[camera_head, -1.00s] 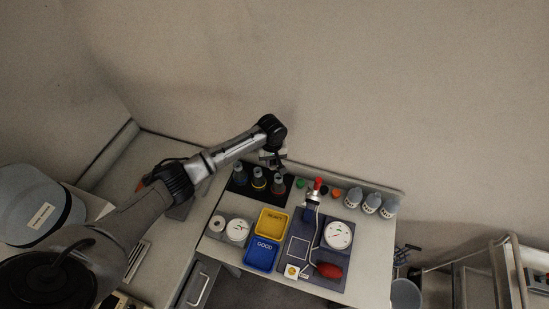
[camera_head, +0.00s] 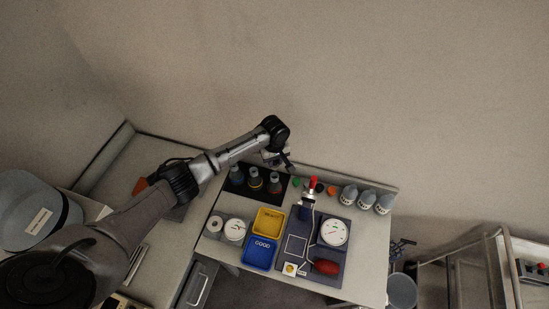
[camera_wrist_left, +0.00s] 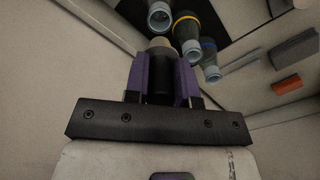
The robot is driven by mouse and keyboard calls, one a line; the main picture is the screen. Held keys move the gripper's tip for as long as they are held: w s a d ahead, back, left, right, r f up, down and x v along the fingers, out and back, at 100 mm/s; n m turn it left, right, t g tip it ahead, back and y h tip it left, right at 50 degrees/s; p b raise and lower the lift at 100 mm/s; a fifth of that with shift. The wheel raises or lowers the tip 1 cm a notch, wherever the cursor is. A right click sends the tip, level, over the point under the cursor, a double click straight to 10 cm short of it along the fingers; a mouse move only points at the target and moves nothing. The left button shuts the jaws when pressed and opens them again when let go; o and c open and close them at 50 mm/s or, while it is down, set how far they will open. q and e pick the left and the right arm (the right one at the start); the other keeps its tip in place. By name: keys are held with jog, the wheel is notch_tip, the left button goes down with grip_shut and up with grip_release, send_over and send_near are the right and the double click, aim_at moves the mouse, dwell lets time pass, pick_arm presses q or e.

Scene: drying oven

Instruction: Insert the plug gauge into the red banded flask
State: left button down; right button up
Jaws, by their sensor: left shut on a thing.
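My left gripper (camera_head: 286,164) is above and just behind the flasks at the back of the table. In the left wrist view its purple fingers (camera_wrist_left: 161,78) are shut on a dark plug gauge (camera_wrist_left: 160,88) with a pale rounded tip. The red banded flask (camera_head: 275,187) stands upright at the right end of a row on a black mat. The yellow banded flask (camera_head: 256,183) and a darker flask (camera_head: 236,177) stand to its left. In the wrist view, open flask mouths lie beyond the fingers; the gauge is apart from them.
A yellow tray (camera_head: 268,214) and a blue tray (camera_head: 260,253) are in front of the flasks. A gauge device with a round dial (camera_head: 334,232) and red bulb (camera_head: 326,267) is to the right. Several small coloured stoppers (camera_head: 313,182) and grey bottles (camera_head: 366,198) line the back edge.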

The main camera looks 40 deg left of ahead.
aim_at(275, 166)
pick_arm(q)
jog(key=shift+f+b, duration=0.95)
jog(key=shift+f, duration=1.45)
jog(key=shift+p, duration=0.4)
jog(key=shift+p, duration=0.3)
jog(key=shift+p, duration=0.35)
dwell(0.4)
